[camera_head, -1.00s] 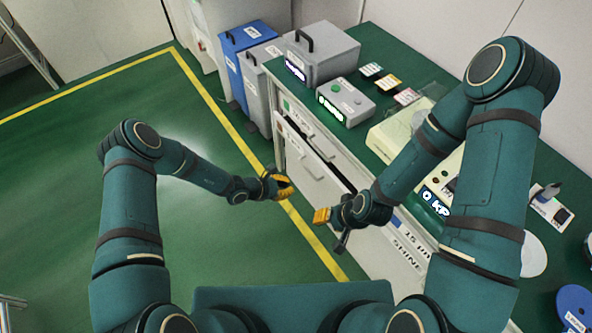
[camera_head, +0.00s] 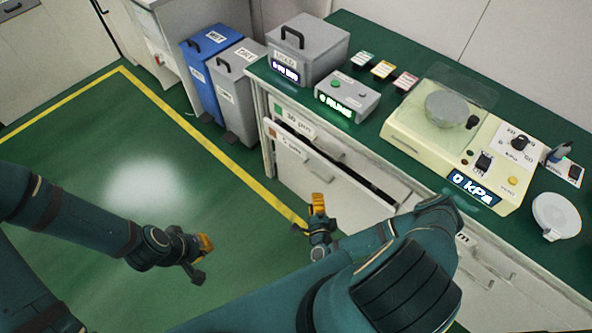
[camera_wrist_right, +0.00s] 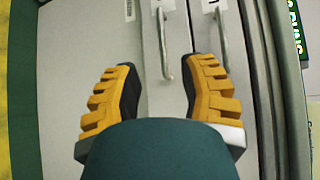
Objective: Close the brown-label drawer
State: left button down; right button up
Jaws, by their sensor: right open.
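The brown-label drawer (camera_head: 345,204) stands partly pulled out of the white cabinet under the green bench. Its brown label (camera_head: 272,132) shows at the upper left of its front, and a dark gap shows behind the front's top edge. My right gripper (camera_head: 312,217) is open and empty, close in front of the drawer front; contact cannot be told. In the right wrist view, its yellow-padded fingers (camera_wrist_right: 160,78) are spread before pale fronts with metal handles. My left gripper (camera_head: 200,257) is over the green floor, apart from the cabinet; its jaw opening is unclear.
The green-label drawer (camera_head: 300,124) is above it. Blue (camera_head: 206,75) and grey (camera_head: 237,95) bins stand left of the cabinet. The bench holds a cream pressure machine (camera_head: 430,145) and a grey box (camera_head: 305,55). Floor to the left is clear.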

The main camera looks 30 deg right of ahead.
aim_at(313, 173)
jog(key=b+x, duration=0.1)
jog(key=x, duration=0.8)
jog(key=b+x, duration=0.1)
jog(key=x, duration=0.3)
jog(key=shift+w+d+b, duration=0.25)
jog(key=shift+d+b, duration=0.1)
jog(key=shift+d, duration=0.05)
grip_shut()
